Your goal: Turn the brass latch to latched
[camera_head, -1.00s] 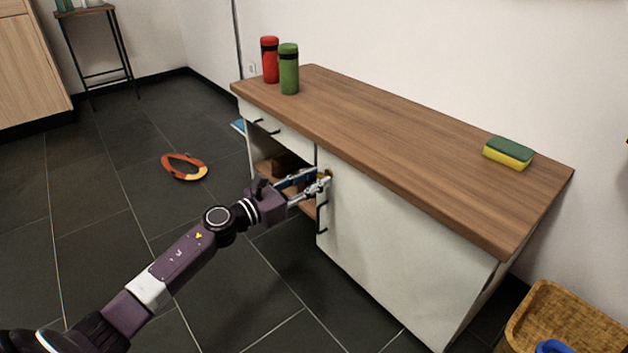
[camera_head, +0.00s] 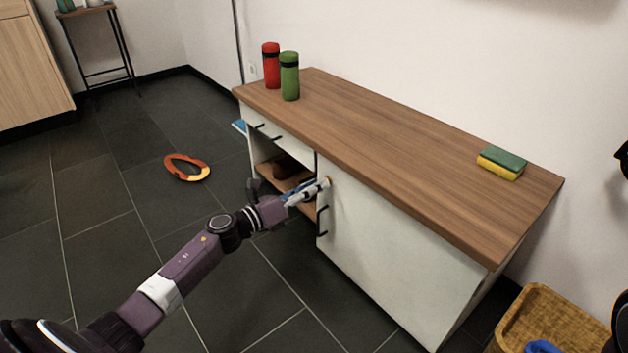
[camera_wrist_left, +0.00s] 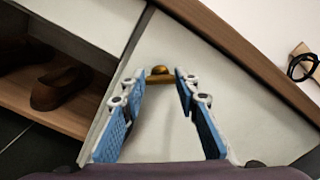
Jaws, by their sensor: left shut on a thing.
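The brass latch (camera_wrist_left: 160,71) is a small rounded knob with a short bar on the white cabinet door (camera_head: 385,240), near the door's upper left corner. In the left wrist view it sits between the fingertips, its bar running roughly level across the picture. My left gripper (camera_head: 326,182) reaches the door from the left and is shut on the latch; its blue-padded fingers also show in the left wrist view (camera_wrist_left: 161,80). In the head view the fingers hide most of the latch. Which position the latch is in I cannot tell. My right gripper is not in view.
The wooden top (camera_head: 400,150) overhangs just above the latch. A black door handle (camera_head: 322,220) lies below my gripper. An open shelf with brown shoes (camera_wrist_left: 55,87) is left of the door. Bottles (camera_head: 289,76) and a sponge (camera_head: 502,163) stand on top. A wicker basket (camera_head: 535,312) is at right.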

